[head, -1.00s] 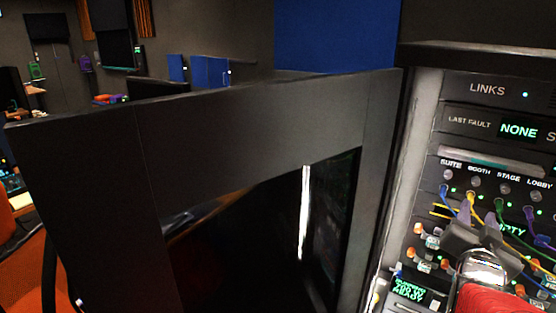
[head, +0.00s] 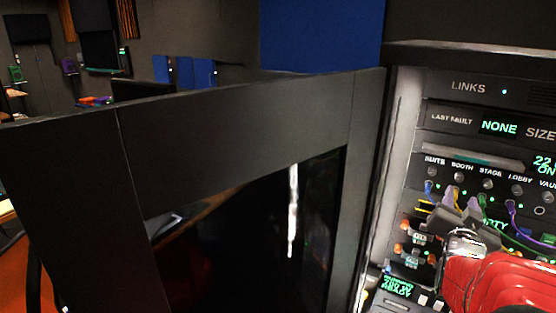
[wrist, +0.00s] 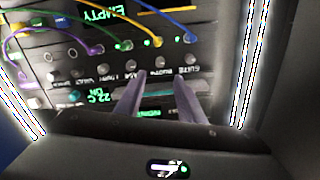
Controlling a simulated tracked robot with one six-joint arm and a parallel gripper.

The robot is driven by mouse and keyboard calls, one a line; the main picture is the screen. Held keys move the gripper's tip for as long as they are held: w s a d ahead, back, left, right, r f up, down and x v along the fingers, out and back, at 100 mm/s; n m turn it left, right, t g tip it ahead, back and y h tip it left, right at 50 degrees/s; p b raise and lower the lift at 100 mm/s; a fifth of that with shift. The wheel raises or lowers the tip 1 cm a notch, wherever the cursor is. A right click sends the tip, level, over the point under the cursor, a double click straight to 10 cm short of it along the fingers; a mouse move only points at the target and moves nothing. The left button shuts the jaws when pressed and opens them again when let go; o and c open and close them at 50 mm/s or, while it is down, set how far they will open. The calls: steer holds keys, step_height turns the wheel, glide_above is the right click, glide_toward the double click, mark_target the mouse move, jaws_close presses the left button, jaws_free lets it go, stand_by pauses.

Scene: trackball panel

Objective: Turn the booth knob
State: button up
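The booth knob (head: 460,179) is a small round grey knob under the BOOTH label on the rack panel, second from the left in its row. In the wrist view the panel is upside down and the booth knob (wrist: 162,62) lies just beyond the gap between my fingertips. My gripper (wrist: 158,82) is open, with a finger to either side of that gap and nothing between them. In the head view my gripper (head: 452,198) is in front of the panel just below the knob row, partly hidden by my red and grey wrist. Contact with the knob cannot be told.
The suite knob (head: 434,174) and stage knob (head: 487,184) flank it closely. Coloured cables (head: 511,209) loop from jacks below the knobs, near my gripper. A large dark rack door (head: 235,110) stands to the left. A display (head: 499,127) reads NONE.

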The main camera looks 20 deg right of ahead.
mark_target(460, 179)
steer(key=shift+x, duration=4.8)
jaws_close()
steer(key=shift+a, duration=0.2)
steer(key=shift+d, duration=0.1)
